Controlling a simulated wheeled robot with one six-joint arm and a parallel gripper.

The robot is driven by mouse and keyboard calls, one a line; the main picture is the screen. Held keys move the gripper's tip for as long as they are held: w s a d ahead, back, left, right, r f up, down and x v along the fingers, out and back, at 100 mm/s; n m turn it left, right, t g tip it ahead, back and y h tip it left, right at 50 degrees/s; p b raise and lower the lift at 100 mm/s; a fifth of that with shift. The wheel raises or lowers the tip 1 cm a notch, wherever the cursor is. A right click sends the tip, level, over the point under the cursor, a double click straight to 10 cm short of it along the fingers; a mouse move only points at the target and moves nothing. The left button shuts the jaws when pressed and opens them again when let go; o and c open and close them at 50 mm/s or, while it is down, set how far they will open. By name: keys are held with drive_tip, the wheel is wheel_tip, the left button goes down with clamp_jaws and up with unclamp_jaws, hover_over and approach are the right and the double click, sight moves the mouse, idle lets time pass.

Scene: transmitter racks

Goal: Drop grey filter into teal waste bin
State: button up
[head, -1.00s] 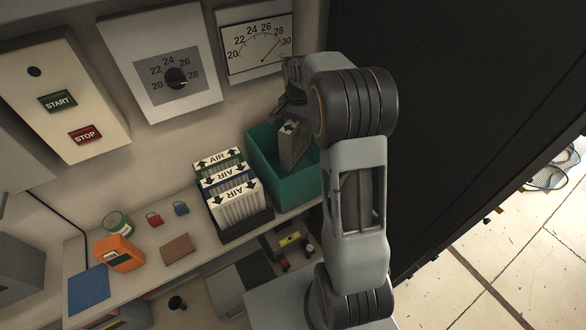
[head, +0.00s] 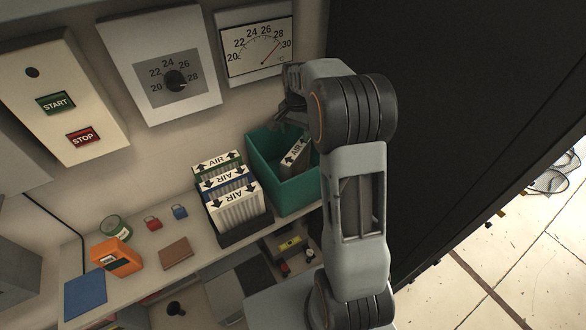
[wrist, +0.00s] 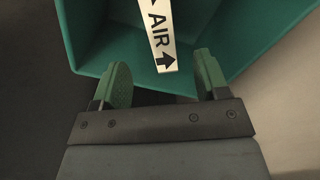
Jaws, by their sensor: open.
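The grey filter (head: 296,155) lies tilted inside the teal waste bin (head: 284,196), with its white AIR label facing up. In the wrist view the filter's label (wrist: 159,36) shows inside the bin (wrist: 250,38), beyond my fingertips and apart from them. My gripper (wrist: 158,84) is open and empty, with its two green-padded fingers spread at the bin's near rim in that view. In the head view my gripper (head: 283,114) is above the back of the bin, partly hidden by my wrist. The filter's lower part is hidden in the bin.
A dark rack (head: 246,232) of white pleated filters labelled AIR stands left of the bin. An orange device (head: 117,258), a green can, small padlocks and a brown block are on the shelf further left. Gauge panels are on the wall behind.

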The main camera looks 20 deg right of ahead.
wheel_tip(320, 180, up, 14)
drive_tip(key=shift+b, duration=0.3)
drive_tip(key=shift+f, duration=0.15)
idle(0.5)
wheel_tip(320, 180, down, 5)
drive_tip(key=s+a+n, duration=0.2)
drive_tip(key=s+n, duration=0.1)
drive_tip(key=n, duration=0.1)
drive_tip(key=s+a+f+n+t, duration=0.1)
drive_tip(key=s+a+n+t, duration=0.1)
drive_tip(key=s, duration=0.7)
drive_tip(key=s+a+f+n+t, duration=0.1)
drive_tip(key=s+a+n+t, duration=0.1)
drive_tip(key=s+a+n, duration=0.2)
drive_tip(key=shift+s+a+n, duration=0.3)
drive_tip(key=shift+s+a, duration=1.15)
drive_tip(key=shift+s, duration=1.7)
